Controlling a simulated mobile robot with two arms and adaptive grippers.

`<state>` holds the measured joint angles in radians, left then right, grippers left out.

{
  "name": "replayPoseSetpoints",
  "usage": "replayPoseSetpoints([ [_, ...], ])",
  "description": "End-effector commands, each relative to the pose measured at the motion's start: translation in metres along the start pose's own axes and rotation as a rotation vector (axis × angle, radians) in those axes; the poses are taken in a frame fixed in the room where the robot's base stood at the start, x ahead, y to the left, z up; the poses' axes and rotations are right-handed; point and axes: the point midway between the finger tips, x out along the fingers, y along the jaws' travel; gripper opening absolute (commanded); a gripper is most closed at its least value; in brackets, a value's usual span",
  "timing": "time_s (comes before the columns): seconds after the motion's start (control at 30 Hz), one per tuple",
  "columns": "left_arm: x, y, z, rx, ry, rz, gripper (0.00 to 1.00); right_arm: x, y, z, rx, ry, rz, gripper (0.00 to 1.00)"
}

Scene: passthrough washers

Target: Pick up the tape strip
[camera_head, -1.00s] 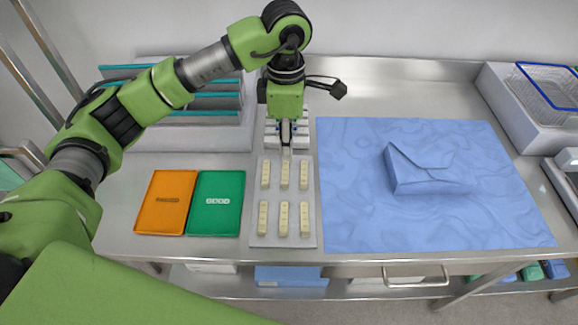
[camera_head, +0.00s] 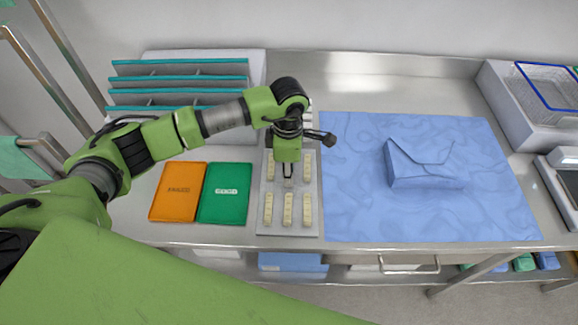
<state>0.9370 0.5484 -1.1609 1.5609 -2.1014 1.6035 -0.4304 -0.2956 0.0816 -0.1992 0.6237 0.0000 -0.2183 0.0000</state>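Several cream tape strips lie in two rows on a pale grey tray (camera_head: 262,226). A front-row strip (camera_head: 288,209) shows fully. In the back row, the left strip (camera_head: 271,165) and right strip (camera_head: 306,167) show, while the middle one is mostly hidden by my gripper. My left gripper (camera_head: 288,182) points down over the middle of the back row. Its fingertips are small and close together, so I cannot tell if it is open, or whether it touches a strip. My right gripper is not in view.
An orange folder (camera_head: 178,192) and a green folder (camera_head: 224,193) lie left of the tray. A blue cloth (camera_head: 440,215) with a blue wrapped pack (camera_head: 425,170) lies to the right. A rack with teal-edged dividers (camera_head: 180,82) stands behind left. A wire basket (camera_head: 545,85) sits at far right.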

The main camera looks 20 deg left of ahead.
Motion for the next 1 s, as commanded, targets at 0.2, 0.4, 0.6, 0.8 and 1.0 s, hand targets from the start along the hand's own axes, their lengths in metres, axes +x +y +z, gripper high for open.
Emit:
replayPoseSetpoints([
  [0.2,0.001,0.000,0.000,0.000,0.000,0.000,0.18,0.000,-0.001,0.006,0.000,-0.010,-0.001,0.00],
  [0.4,0.001,0.000,0.000,0.000,0.000,0.000,0.00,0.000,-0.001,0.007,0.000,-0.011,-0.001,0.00],
  [0.6,0.000,0.000,0.000,0.000,0.000,0.000,0.00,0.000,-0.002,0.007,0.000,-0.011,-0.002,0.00],
  [0.8,-0.005,0.001,0.000,0.000,0.000,0.001,0.00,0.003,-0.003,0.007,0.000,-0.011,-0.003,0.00],
  [1.0,-0.029,0.002,0.000,0.001,-0.002,0.004,0.00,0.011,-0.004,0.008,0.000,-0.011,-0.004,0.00],
])
